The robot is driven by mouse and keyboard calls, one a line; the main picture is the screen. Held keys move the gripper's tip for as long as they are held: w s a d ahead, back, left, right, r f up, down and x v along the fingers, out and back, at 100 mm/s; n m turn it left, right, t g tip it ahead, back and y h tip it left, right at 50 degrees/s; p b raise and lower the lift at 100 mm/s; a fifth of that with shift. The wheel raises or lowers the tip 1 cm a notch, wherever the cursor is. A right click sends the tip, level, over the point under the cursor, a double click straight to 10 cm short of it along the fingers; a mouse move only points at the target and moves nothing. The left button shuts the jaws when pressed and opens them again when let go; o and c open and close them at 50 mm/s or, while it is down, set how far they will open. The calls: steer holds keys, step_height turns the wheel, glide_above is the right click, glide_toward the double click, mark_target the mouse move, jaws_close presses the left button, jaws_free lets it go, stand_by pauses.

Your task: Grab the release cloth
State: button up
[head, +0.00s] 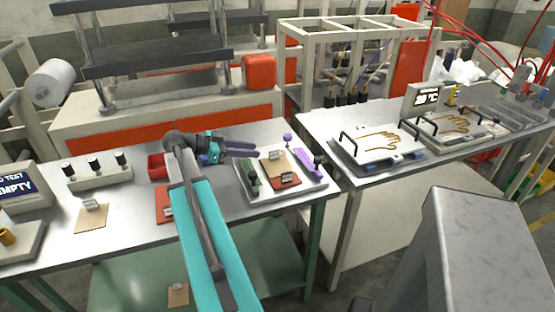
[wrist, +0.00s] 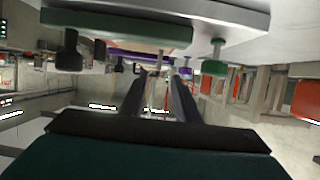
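A white tray (head: 243,195) lies on the left table. In it are a tan square sheet (head: 276,159), a red square sheet (head: 285,182) with a metal clip on it, a green-handled tool (head: 249,172) and a purple tool (head: 308,166). I cannot tell which sheet is the release cloth. My gripper (head: 257,151) is just behind the tray's back left corner, with its fingers pointing right. In the wrist view its two fingers (wrist: 160,85) are apart with nothing between them. The green tool (wrist: 120,30) shows large at the top there.
Further left are a tan sheet with a clip (head: 92,216) and a block with black knobs (head: 96,170). The right table holds white plates with glove outlines (head: 378,146). A gap separates the tables.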

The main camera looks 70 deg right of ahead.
mark_target(274, 160)
steer(key=shift+p+x, duration=0.35)
steer(key=shift+x, duration=1.95)
steer(key=shift+s+d, duration=0.1)
steer(key=shift+s, duration=0.05)
steer(key=shift+p+x, duration=1.15)
steer(key=shift+x, duration=1.3)
steer(key=shift+f, duration=0.15)
jaws_close()
